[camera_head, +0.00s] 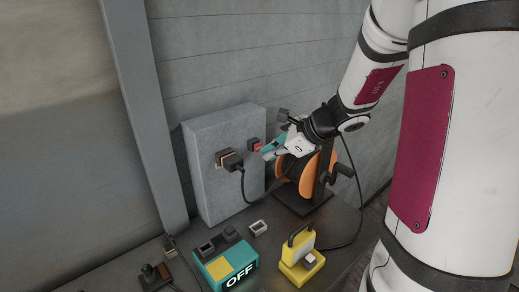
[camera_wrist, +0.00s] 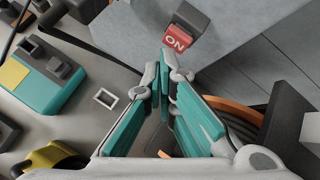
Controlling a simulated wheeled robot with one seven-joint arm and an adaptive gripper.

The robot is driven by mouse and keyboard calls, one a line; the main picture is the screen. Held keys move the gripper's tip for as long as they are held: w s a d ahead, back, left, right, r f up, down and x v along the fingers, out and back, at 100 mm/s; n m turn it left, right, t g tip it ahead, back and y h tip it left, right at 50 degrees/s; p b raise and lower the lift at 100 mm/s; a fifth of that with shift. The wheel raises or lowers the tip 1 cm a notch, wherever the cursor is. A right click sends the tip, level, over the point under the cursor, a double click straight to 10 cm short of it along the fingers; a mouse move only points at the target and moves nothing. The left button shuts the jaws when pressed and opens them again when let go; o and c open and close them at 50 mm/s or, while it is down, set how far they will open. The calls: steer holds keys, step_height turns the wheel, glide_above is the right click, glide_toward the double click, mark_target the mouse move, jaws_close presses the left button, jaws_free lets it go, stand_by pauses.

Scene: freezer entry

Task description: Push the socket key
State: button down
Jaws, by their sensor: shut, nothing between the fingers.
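A red key marked "ON" (camera_wrist: 177,38) sits on a dark mount on the grey box and also shows in the head view (camera_head: 255,145). My gripper (camera_head: 266,151) is shut and empty, with its fingertips close to the red key. In the wrist view the shut fingertips (camera_wrist: 164,68) lie just below the red key, with a small gap in the picture. I cannot tell whether they touch it. The grey box (camera_head: 208,190) stands upright by the wall, with a black plug (camera_head: 231,162) and cable on its front.
On the table are a teal and yellow block marked "OFF" (camera_head: 238,280), a yellow padlock-shaped object (camera_head: 296,268) and a small pale square frame (camera_head: 258,228). A black cable runs across the table.

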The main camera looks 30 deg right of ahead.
steer(key=shift+w+a, duration=0.1)
steer(key=shift+w, duration=0.4)
stand_by(0.5)
steer(key=shift+s, duration=0.95)
steer(key=s+d+p, duration=0.1)
steer(key=s, duration=0.5)
steer(key=shift+d, duration=0.25)
stand_by(0.4)
